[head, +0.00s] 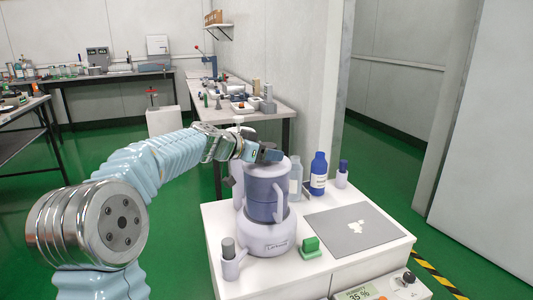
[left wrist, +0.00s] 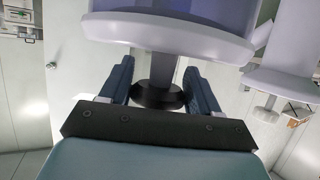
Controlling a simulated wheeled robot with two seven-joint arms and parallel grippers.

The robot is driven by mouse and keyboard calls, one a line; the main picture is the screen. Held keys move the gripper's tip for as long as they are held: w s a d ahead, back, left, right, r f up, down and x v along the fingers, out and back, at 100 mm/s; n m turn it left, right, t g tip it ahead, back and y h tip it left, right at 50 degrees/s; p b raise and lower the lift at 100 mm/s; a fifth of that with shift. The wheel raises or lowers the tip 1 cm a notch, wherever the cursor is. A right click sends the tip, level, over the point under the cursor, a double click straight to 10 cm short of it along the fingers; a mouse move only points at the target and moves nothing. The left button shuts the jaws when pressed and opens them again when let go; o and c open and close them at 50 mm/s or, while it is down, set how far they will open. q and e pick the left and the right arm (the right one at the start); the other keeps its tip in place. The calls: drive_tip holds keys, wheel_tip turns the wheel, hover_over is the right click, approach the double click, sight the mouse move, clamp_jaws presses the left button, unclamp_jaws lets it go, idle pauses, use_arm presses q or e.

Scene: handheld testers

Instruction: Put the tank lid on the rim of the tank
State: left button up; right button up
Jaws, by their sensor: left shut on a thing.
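The tank (head: 263,210) is a translucent blue vessel with a pale lilac handle, standing on a rounded lilac base on the white bench. The tank lid (head: 266,168), pale lilac, is over the top of the tank, roughly level. In the left wrist view the lid (left wrist: 165,38) shows close against the blue tank wall (left wrist: 190,8); whether it touches the rim all round I cannot tell. My left gripper (head: 268,155) is above the lid. Its dark blue fingers (left wrist: 158,88) are shut around the lid's stem, which ends in a black knob. My right gripper is not in view.
Right of the tank stand a clear bottle (head: 295,178), a blue bottle (head: 318,176) and a small blue-capped bottle (head: 342,176). A grey mat (head: 335,240) carries white powder. A green block (head: 311,246) and a grey-topped cylinder (head: 229,255) stand in front.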

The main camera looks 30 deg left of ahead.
use_arm(q)
drive_tip(key=o, duration=1.1)
drive_tip(key=shift+r+p, duration=0.15)
drive_tip(key=shift+p, duration=0.2)
drive_tip(key=shift+r+p, duration=0.75)
drive_tip(key=shift+p, duration=0.3)
drive_tip(key=shift+s+a+r+b, duration=0.1)
drive_tip(key=shift+s+a+b, duration=0.15)
drive_tip(key=shift+s, duration=0.3)
drive_tip(key=shift+s+a+b, duration=0.15)
drive_tip(key=shift+s+b, duration=0.15)
drive_tip(key=shift+s, duration=0.2)
drive_tip(key=v, duration=0.9)
drive_tip(key=shift+s+r, duration=0.15)
drive_tip(key=shift+s, duration=0.1)
